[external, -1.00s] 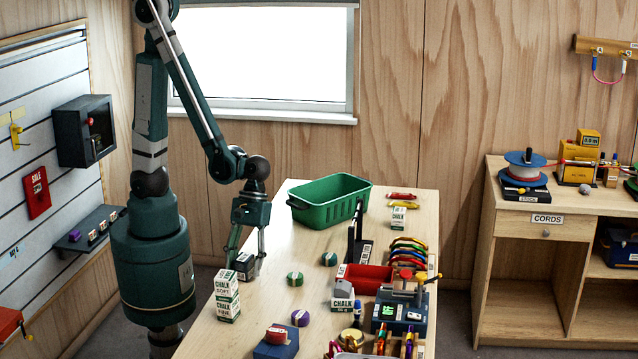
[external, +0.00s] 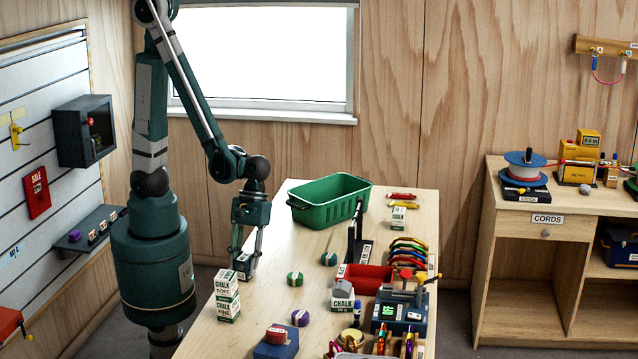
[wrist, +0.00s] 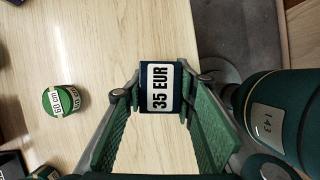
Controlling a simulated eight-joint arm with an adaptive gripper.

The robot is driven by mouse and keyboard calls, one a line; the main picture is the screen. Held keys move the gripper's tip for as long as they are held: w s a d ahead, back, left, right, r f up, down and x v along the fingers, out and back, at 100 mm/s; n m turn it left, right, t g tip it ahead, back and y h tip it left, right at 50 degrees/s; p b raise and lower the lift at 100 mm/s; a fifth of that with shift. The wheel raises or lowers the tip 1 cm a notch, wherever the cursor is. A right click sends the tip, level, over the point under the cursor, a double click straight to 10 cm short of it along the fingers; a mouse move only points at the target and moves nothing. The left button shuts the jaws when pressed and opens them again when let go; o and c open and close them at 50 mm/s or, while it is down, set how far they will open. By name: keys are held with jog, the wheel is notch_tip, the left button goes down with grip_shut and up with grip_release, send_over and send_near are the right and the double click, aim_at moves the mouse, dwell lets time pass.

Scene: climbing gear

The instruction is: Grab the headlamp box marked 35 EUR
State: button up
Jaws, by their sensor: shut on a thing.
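The headlamp box (wrist: 161,88) is dark blue with a white label reading 35 EUR, seen from above in the wrist view. It sits between the fingertips of my gripper (wrist: 160,92), which is shut on it, with one finger against each side. In the external view my gripper (external: 245,262) points down at the left edge of the wooden table, and the box (external: 243,268) is partly hidden by the fingers. It appears at or very near the table surface; I cannot tell whether it touches.
Stacked chalk boxes (external: 228,297) stand just in front of my gripper. A green and white tape roll (external: 295,279) lies to the right, with a similar roll (external: 328,259) beyond. A green bin (external: 330,202) stands at the back. The table between is clear.

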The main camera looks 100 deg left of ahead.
aim_at(248, 253)
jog(key=shift+r, duration=0.15)
jog(key=shift+r+p, duration=0.9)
jog(key=shift+r, duration=3.9)
